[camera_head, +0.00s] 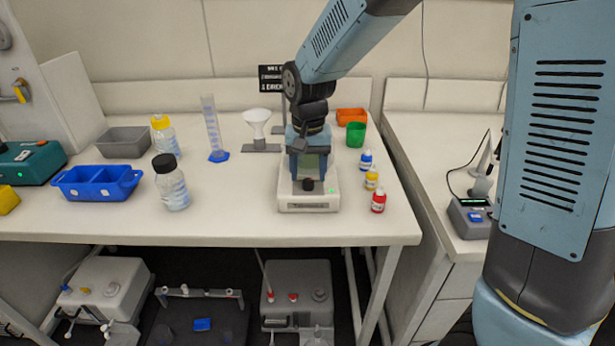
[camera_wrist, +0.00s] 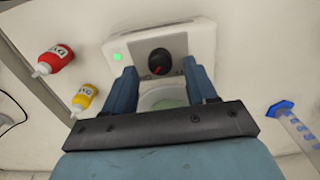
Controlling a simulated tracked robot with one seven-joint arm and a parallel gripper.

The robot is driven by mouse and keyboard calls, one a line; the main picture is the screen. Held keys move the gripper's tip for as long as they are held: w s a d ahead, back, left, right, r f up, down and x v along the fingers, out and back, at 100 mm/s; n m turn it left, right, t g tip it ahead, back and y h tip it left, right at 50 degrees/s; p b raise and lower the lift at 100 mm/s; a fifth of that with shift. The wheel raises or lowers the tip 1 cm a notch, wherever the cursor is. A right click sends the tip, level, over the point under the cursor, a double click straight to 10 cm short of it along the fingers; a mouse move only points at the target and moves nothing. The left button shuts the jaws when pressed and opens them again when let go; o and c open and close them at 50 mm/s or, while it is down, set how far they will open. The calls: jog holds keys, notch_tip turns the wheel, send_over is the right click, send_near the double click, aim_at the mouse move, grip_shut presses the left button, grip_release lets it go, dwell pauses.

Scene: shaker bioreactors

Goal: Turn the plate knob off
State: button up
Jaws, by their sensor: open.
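The plate (camera_head: 308,206) is a white box-shaped unit near the front edge of the bench. Its dark round knob (camera_head: 308,184) is on the front, with a lit green light (camera_head: 331,191) to its right. My gripper (camera_head: 309,174) hangs over the plate, pointing down. In the wrist view my gripper (camera_wrist: 160,76) is open, its two fingers apart with the knob just beyond the gap between their tips. A clear round vessel with greenish contents (camera_wrist: 165,98) shows between the fingers, partly hidden.
Small blue (camera_head: 366,161), yellow (camera_head: 371,177) and red (camera_head: 378,201) bottles stand close right of the plate. A green cup (camera_head: 356,134) is behind them. A funnel stand (camera_head: 257,130) and measuring cylinder (camera_head: 212,130) are to the left.

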jog(key=shift+f, duration=1.1)
jog(key=shift+c, duration=0.2)
